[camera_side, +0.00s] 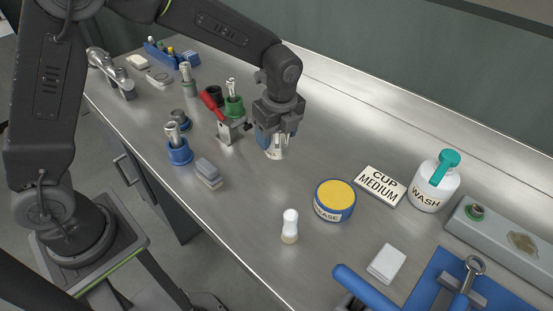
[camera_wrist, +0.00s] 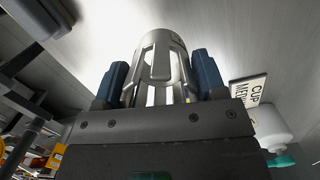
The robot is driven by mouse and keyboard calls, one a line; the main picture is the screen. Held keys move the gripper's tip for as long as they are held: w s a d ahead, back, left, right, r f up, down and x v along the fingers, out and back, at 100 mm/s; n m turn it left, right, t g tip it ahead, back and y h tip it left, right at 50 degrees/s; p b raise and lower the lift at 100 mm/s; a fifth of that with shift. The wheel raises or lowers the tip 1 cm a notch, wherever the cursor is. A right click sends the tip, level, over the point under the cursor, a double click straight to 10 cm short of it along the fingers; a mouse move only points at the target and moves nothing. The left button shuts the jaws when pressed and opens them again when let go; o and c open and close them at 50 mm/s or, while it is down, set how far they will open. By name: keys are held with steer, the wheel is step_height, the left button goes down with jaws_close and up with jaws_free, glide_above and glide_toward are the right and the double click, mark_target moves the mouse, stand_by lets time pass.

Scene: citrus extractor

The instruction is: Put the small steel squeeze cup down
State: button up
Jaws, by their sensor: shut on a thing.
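The small steel squeeze cup (camera_wrist: 160,62) is a slotted metal cylinder. In the wrist view it stands between the two blue fingers of my gripper (camera_wrist: 158,85), which are shut on it. In the side view the cup (camera_side: 277,152) shows below my gripper (camera_side: 273,140), at the middle of the steel bench. Its lower end is at or just above the bench; I cannot tell whether it touches. Its upper part is hidden by the fingers.
A red-handled clamp (camera_side: 212,104) and a green-based part (camera_side: 234,104) stand close left of my gripper. A "CUP MEDIUM" sign (camera_side: 380,186), a grease tin (camera_side: 335,200) and a wash bottle (camera_side: 434,186) stand to the right.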

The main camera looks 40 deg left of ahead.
steer(key=shift+f, duration=3.25)
steer(key=shift+f, duration=0.1)
steer(key=o, duration=1.3)
steer(key=shift+f, duration=0.1)
